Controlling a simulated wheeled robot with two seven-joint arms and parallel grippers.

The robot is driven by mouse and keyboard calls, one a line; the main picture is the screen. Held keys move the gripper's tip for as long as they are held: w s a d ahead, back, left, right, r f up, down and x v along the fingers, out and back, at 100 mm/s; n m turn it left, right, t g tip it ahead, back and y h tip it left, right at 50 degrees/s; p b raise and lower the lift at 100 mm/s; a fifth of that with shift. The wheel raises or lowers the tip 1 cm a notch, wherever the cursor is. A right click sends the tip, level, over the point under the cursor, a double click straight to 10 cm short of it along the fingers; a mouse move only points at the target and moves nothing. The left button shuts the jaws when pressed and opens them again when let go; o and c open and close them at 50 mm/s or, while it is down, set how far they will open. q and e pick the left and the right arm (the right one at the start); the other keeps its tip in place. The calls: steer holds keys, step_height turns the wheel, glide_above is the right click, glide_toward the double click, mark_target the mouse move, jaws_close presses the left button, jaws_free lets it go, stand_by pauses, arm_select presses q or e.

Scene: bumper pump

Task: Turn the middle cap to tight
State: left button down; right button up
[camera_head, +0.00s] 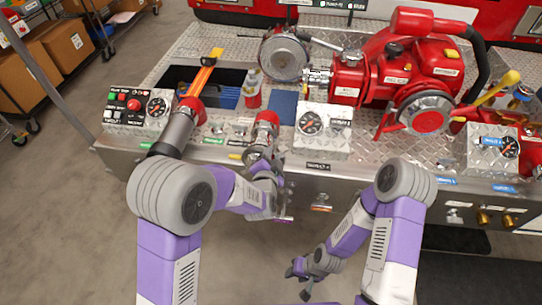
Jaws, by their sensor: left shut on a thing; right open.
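A red and silver capped outlet (266,119) stands at the front of the metal deck, between a red-collared pipe on the left and a gauge box on the right. I take it as the middle cap. My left gripper (262,154) is at its lower front side and is shut, apparently on this cap. The fingers blend with the grey metal there, so the exact contact is hard to see. My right gripper (298,281) is open and empty, low over the floor in front of the deck, apart from everything.
A bottle (252,90) stands behind the cap. The gauge box (323,128) and red pump (405,72) are to the right. Floor in front is clear.

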arm_select(q)
steer(key=shift+f, duration=0.15)
steer(key=c, duration=1)
jaws_free()
steer(key=shift+d, duration=0.1)
